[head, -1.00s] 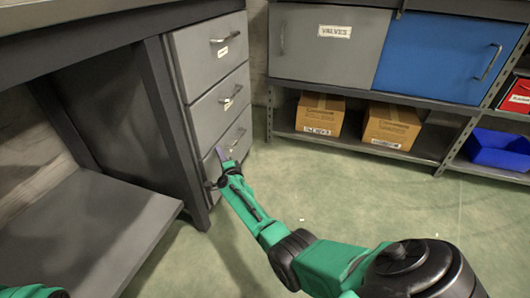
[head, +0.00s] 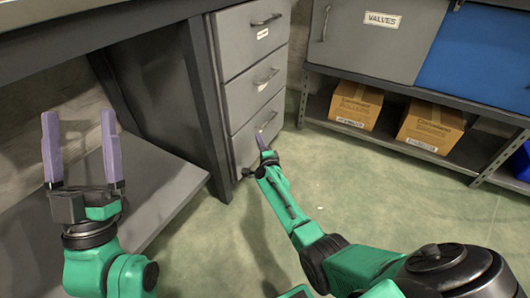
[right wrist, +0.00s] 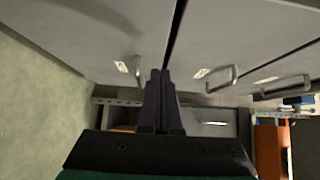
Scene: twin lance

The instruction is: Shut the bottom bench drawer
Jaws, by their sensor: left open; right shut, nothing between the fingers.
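The bottom drawer (head: 243,148) is the lowest of three grey fronts in the bench's drawer unit. It looks close to level with the fronts above; I cannot tell if it is fully flush. In the right wrist view its front (right wrist: 75,30) fills the upper left, with its handle (right wrist: 137,70) beside the fingers and a dark gap along its edge. My right gripper (head: 260,138) is shut and empty at this drawer's front, also seen in the right wrist view (right wrist: 160,78); contact is unclear. My left gripper (head: 78,114) is open, empty and raised, fingers upward, left of the drawers.
The middle drawer (head: 240,98) and top drawer (head: 237,45) look shut. The bench's lower shelf (head: 170,190) lies behind my left gripper. A shelf unit with cardboard boxes (head: 355,106) stands at the right.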

